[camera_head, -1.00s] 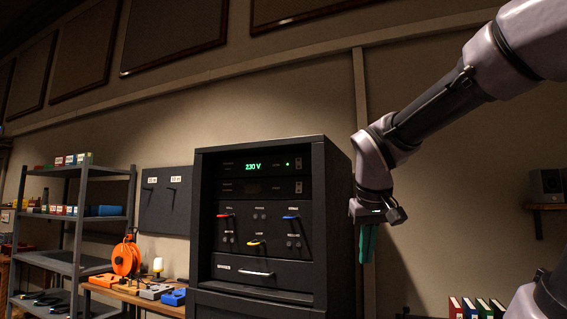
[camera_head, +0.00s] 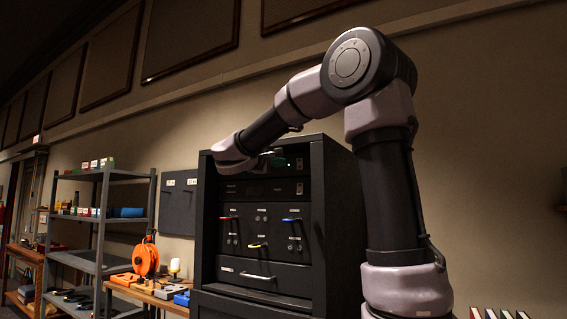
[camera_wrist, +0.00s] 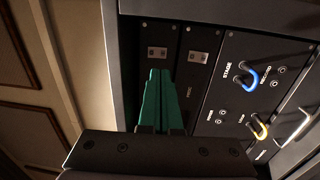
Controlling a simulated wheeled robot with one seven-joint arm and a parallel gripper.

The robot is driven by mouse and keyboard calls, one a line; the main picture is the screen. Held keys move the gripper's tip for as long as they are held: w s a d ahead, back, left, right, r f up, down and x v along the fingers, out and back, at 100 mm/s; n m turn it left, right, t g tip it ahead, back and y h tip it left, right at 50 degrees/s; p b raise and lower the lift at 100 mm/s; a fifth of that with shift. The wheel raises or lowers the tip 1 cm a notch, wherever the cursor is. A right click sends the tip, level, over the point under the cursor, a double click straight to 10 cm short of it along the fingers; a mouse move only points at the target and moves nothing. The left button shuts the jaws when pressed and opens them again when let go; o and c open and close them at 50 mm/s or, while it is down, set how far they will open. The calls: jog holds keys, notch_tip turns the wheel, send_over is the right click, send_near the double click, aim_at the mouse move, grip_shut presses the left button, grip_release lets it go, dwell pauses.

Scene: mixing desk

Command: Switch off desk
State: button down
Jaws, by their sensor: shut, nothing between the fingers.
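A dark rack cabinet (camera_head: 340,215) carries a panel with a red lever (camera_head: 228,217), a yellow lever (camera_head: 258,245) and a blue lever (camera_head: 292,220). Their labels are too small to read in the head view. The wrist view shows the rack sideways, with the blue lever (camera_wrist: 250,75) beside a label reading STAGE and the yellow lever (camera_wrist: 260,128) near it. My gripper (camera_wrist: 158,75) has green fingers, shut and empty, in front of the rack's upper panels.
A drawer handle (camera_head: 258,276) is below the levers. Left of the rack are a bench with an orange cable reel (camera_head: 145,260), a lamp (camera_head: 175,266), blue and orange boxes, and a grey shelf unit (camera_head: 103,240). A pegboard (camera_head: 179,203) hangs on the wall.

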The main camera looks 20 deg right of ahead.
aim_at(299, 160)
jog(key=shift+w+a+r+t, duration=0.4)
jog(key=shift+w+a+r, duration=0.1)
jog(key=shift+a, duration=0.15)
jog(key=shift+d, duration=0.1)
jog(key=x, duration=1.3)
jog(key=shift+w+d, duration=0.1)
jog(key=shift+d, duration=0.15)
jog(key=shift+w+d+r, duration=0.1)
jog(key=shift+w+d, duration=0.05)
jog(key=shift+d, duration=0.05)
jog(key=shift+d+r, duration=0.1)
